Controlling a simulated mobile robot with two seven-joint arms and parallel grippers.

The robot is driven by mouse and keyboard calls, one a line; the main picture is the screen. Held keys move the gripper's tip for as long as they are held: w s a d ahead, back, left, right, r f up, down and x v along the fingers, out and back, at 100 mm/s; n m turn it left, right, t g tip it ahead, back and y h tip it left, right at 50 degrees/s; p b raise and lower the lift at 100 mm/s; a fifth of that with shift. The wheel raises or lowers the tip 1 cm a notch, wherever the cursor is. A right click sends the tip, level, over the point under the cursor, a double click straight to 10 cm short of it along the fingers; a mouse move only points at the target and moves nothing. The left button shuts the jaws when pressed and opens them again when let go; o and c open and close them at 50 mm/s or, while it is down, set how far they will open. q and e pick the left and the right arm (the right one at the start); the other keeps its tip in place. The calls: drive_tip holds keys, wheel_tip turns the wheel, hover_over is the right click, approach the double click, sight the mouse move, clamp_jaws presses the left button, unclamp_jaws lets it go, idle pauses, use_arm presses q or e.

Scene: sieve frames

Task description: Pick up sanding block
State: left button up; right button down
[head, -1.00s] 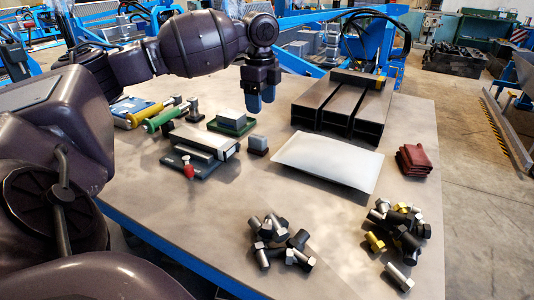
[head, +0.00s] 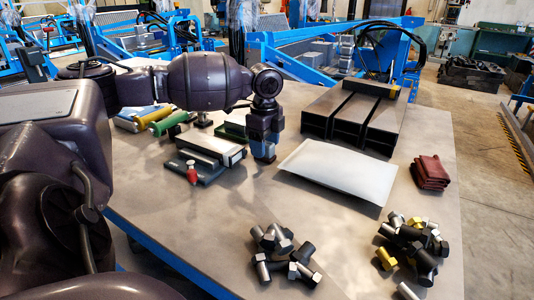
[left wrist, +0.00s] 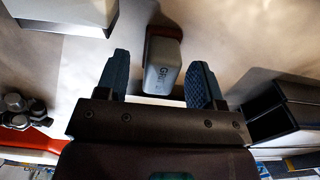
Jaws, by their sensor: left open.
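The sanding block (left wrist: 163,67) is a small grey block with "GRIT" lettering and a reddish-brown base. In the left wrist view it lies between the two blue fingertips of my open left gripper (left wrist: 160,78), with gaps visible on both sides. In the head view my left gripper (head: 263,150) points down over the table, and the block is hidden behind its fingers. I cannot tell the exact height of the fingertips above the table. My right gripper is not in view.
Left of the gripper stand a dark and silver fixture (head: 212,148) and a red-topped piece (head: 192,173). On the right are a pale metal sheet (head: 338,172), rectangular tubes (head: 366,125) and a folded red cloth (head: 431,172). Bolt piles (head: 283,250) lie in front on the table (head: 200,220).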

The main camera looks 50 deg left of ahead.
use_arm(q)
drive_tip(key=shift+f, duration=0.65)
drive_tip(key=shift+r, duration=0.1)
drive_tip(key=shift+c, duration=0.5)
drive_tip(key=c, duration=0.9)
drive_tip(key=shift+r, duration=0.1)
